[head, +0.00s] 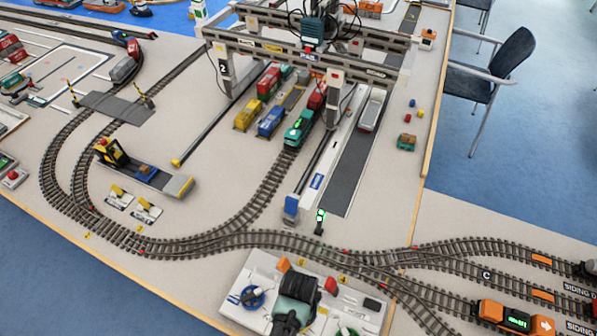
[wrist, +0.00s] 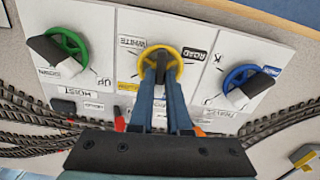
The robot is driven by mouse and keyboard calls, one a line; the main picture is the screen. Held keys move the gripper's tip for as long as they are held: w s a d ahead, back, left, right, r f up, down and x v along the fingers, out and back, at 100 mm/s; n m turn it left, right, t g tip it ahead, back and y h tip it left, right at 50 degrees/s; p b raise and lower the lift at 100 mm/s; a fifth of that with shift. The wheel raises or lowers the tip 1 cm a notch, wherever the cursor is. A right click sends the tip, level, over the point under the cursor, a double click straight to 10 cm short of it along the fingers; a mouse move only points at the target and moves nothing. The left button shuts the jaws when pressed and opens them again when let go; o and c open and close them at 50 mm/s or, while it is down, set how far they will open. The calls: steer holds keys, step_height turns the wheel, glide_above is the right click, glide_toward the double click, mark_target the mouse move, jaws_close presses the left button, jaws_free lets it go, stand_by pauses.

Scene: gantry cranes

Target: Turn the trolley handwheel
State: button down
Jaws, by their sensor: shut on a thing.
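A white control panel (wrist: 205,22) carries three handwheels. The yellow handwheel (wrist: 179,62) is in the middle in the wrist view, between labels that include WHITE and ROAD; I take it as the trolley handwheel. My gripper (wrist: 160,78) reaches it from below in the picture, and its blue-grey fingers are shut on the yellow handwheel at its dark middle part. The fingers hide part of the wheel. In the head view the panel (head: 238,312) is at the bottom centre, and my arm's end hides the yellow wheel there.
A green handwheel (wrist: 75,45) with DOWN and UP labels is left of the gripper, and a blue handwheel (wrist: 238,76) is right. Both have dark and white grips. Train tracks (head: 262,238) run behind the panel. The gantry crane (head: 300,45) stands over containers at the back.

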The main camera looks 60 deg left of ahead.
steer(key=shift+m, duration=0.3)
stand_by(0.4)
steer(key=c, duration=0.9)
jaws_free()
step_height(320, 180, up, 13)
